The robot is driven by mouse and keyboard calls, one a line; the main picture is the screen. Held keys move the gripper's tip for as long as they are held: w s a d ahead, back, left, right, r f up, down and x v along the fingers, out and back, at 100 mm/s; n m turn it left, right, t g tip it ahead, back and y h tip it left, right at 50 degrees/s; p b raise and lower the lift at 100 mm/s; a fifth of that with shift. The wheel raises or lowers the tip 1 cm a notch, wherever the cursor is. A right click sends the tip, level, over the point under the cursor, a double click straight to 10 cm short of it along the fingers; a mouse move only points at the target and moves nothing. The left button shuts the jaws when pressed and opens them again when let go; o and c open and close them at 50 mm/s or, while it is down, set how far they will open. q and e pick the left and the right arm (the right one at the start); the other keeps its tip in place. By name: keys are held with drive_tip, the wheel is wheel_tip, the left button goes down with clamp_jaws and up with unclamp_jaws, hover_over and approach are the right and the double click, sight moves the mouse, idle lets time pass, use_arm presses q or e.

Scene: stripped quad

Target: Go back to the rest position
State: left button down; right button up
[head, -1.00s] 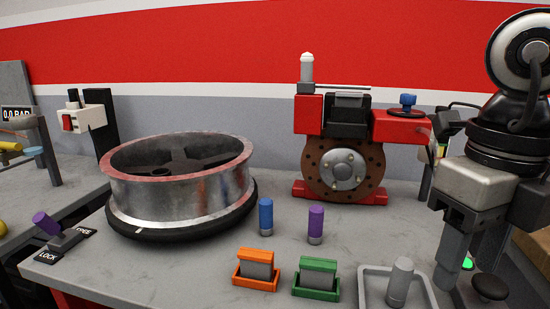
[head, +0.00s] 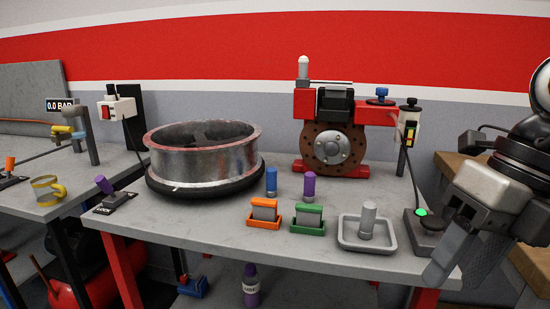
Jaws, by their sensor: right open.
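My right gripper (head: 462,266) hangs at the right front edge of the grey workbench (head: 235,230), its fingers pointing down and to the left. It is open, and I see nothing held in it. It is beside the grey control post base with a green light (head: 422,213) and right of the grey tray (head: 365,246) that holds a grey cylinder (head: 368,218). Part of the right arm is cut off by the picture's edge. My left gripper is not in view.
On the bench are a metal wheel rim (head: 205,160), a red brake assembly (head: 333,135), a blue cylinder (head: 271,182), a purple cylinder (head: 309,187), an orange holder (head: 264,223) and a green holder (head: 308,229). A wooden surface (head: 455,165) lies at the right.

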drive_tip(key=w+d+f+m+t+y+p, duration=0.35)
drive_tip(key=w+m+t+y, duration=0.25)
drive_tip(key=m+t+y, duration=0.35)
drive_tip(key=d+f+m+t+h+p, duration=0.3)
drive_tip(key=f+m+t, duration=0.45)
drive_tip(key=m, duration=0.65)
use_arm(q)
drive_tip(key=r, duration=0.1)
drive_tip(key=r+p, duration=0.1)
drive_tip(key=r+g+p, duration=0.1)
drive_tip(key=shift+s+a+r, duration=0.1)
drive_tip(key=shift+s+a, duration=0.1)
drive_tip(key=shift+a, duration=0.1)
use_arm(e)
drive_tip(key=s+a+f+m+g+h, duration=0.3)
drive_tip(key=s+a+f+m, duration=0.2)
drive_tip(key=f, duration=0.3)
drive_tip(key=s+a+f+m+g+h, duration=0.3)
drive_tip(key=s+a+f+m, duration=0.2)
drive_tip(key=a+f+m, duration=0.2)
drive_tip(key=shift+a+f+m+h, duration=0.35)
drive_tip(key=shift+f, duration=0.3)
